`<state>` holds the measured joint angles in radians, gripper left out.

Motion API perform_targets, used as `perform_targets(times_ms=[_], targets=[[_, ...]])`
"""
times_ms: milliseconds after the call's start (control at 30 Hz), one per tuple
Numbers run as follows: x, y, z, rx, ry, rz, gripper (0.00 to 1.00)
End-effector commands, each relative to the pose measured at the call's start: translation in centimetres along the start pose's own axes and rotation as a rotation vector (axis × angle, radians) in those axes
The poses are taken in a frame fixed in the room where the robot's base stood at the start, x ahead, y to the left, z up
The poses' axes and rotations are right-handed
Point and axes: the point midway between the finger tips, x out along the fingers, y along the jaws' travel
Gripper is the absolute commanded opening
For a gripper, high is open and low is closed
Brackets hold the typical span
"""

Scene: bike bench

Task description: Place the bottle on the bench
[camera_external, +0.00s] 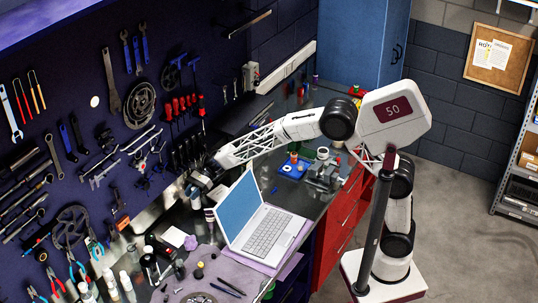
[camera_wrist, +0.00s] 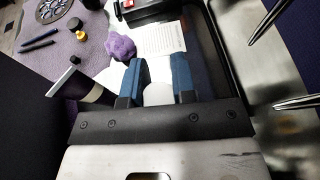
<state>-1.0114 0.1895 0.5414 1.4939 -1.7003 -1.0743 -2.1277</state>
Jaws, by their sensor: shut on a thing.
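My gripper (camera_wrist: 159,76) has its two blue fingers on either side of a white rounded thing (camera_wrist: 158,95), which looks like the bottle, seen from its end. The fingers are shut on it. In the external view my gripper (camera_external: 203,178) is behind the laptop, near the tool wall. A pale bottle (camera_external: 195,200) shows just below it; its lower end is hard to make out, so I cannot tell whether it touches the bench. The dark bench (camera_external: 310,125) runs along the wall.
An open laptop (camera_external: 262,232) stands right beside my gripper. A purple cloth (camera_wrist: 120,46) and a paper sheet (camera_wrist: 160,38) are beyond. Several small bottles (camera_external: 112,285) crowd the near end.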

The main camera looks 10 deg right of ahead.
Motion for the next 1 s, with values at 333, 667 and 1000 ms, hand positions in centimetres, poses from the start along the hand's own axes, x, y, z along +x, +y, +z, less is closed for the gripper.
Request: perform_targets(times_ms=[333, 667, 1000], targets=[[0.3, 0.0, -0.8, 0.0, 0.0, 0.0, 0.0], [1.7, 0.0, -4.0, 0.001, 0.0, 0.0, 0.0], [1.8, 0.0, -4.3, 0.0, 0.0, -0.001, 0.0]])
